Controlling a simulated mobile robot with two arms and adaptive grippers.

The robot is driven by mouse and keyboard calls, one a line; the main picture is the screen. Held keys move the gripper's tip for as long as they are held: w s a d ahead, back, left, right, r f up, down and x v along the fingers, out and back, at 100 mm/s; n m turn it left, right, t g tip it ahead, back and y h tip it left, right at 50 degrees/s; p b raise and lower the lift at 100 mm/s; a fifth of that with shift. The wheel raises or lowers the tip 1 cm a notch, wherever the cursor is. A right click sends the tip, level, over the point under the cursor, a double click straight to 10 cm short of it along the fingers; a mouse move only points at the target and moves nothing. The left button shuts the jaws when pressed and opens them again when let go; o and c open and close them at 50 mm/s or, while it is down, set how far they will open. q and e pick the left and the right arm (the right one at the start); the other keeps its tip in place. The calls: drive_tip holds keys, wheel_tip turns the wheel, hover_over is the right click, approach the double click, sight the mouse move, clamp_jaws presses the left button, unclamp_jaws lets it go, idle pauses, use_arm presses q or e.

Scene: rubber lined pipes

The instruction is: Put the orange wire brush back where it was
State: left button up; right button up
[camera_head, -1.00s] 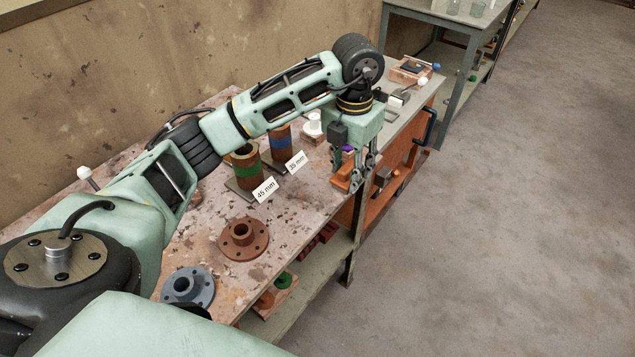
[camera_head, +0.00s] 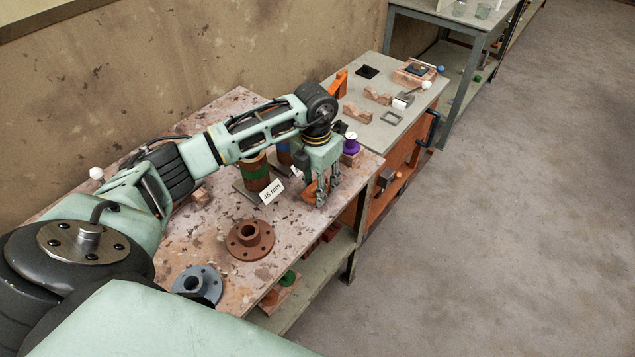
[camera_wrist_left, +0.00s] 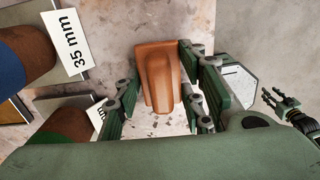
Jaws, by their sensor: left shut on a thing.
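My left gripper (camera_head: 321,200) is shut on the orange wire brush (camera_head: 312,191), over the near right end of the stained bench top (camera_head: 215,225). In the left wrist view the orange-brown brush (camera_wrist_left: 157,75) sits between the finger pairs of my left gripper (camera_wrist_left: 163,100). I see its block and raised grip; bristles are hidden. I cannot tell whether the brush touches the bench. My right gripper (camera_wrist_left: 279,101) shows small at the right edge of the left wrist view, its fingers apart and empty.
A green-banded pipe (camera_head: 257,176) stands left of my left gripper by a 45 mm card (camera_head: 272,191). A blue-banded pipe (camera_head: 283,150) is partly hidden behind my arm. A rust-brown flange (camera_head: 250,238) and grey flange (camera_head: 196,284) lie nearer. A purple spool (camera_head: 351,145) stands beyond.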

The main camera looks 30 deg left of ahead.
use_arm(q)
drive_tip(key=shift+f, duration=0.1)
drive_tip(key=o, duration=1.1)
use_arm(e)
drive_tip(key=shift+d+f, duration=0.15)
drive_tip(key=shift+d, duration=0.3)
use_arm(q)
drive_tip(key=shift+r, duration=0.3)
wheel_tip(320, 180, up, 10)
drive_tip(key=shift+a+r+b, duration=0.1)
drive_tip(key=shift+r+b, duration=0.15)
drive_tip(key=shift+b, duration=1)
drive_tip(key=shift+r, duration=0.6)
use_arm(e)
drive_tip(key=shift+s+a+f, duration=0.1)
drive_tip(key=shift+a+f, duration=0.1)
drive_tip(key=shift+f, duration=0.95)
